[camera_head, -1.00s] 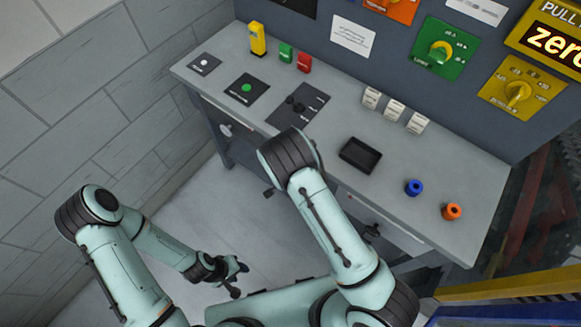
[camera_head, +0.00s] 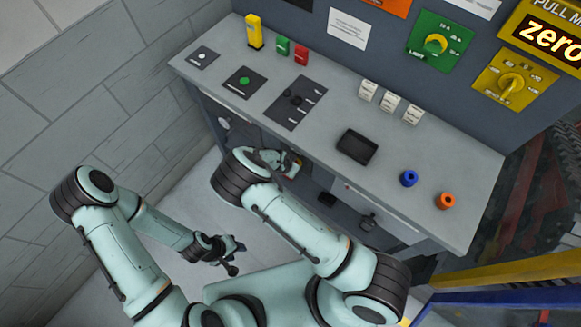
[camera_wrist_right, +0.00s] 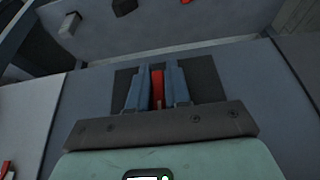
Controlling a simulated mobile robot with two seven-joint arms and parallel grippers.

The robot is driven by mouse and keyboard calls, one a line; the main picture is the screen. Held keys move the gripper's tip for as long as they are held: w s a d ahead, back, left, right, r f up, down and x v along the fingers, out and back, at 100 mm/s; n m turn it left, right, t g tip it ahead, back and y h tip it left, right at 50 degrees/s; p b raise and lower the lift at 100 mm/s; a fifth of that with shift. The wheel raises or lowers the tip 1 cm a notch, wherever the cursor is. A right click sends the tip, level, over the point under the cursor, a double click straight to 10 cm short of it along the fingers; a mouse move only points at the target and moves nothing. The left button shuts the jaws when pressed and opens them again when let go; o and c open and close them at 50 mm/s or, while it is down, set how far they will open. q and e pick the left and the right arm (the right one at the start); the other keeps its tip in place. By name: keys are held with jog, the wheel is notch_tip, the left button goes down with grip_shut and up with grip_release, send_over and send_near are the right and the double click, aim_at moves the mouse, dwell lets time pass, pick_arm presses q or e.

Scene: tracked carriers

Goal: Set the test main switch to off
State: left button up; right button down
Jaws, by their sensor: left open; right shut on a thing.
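In the right wrist view a narrow red lever (camera_wrist_right: 157,88) stands in front of a dark plate (camera_wrist_right: 205,78) on a grey panel. My right gripper (camera_wrist_right: 156,66) has its two blue-grey fingers on either side of this lever and is shut on it. No label is readable there, so I cannot confirm that it is the test main switch, nor its setting. In the head view my right arm reaches under the desk's front edge, and its hand is mostly hidden. My left gripper (camera_head: 236,259) is open and empty above the floor, away from the desk.
Green (camera_head: 436,45) and yellow (camera_head: 512,85) dials are on the wall panel. A brick wall stands left.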

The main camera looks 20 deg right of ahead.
jog(key=c, duration=1.2)
grip_release()
jog(key=shift+w, duration=0.1)
jog(key=shift+o, duration=0.2)
jog(key=v, duration=1.3)
jog(key=shift+r, duration=0.2)
jog(key=shift+a, duration=0.1)
jog(key=s+d+f+n+g+y, duration=0.1)
jog(key=s+d+f+n+g, duration=0.25)
jog(key=s+d+f, duration=0.75)
jog(key=s+a+f+n+y, duration=0.2)
jog(key=s+a+y, duration=0.4)
jog(key=s, duration=0.4)
jog(key=shift+a+n+t, duration=0.35)
jog(key=shift+a+n, duration=0.2)
jog(key=shift+a, duration=0.25)
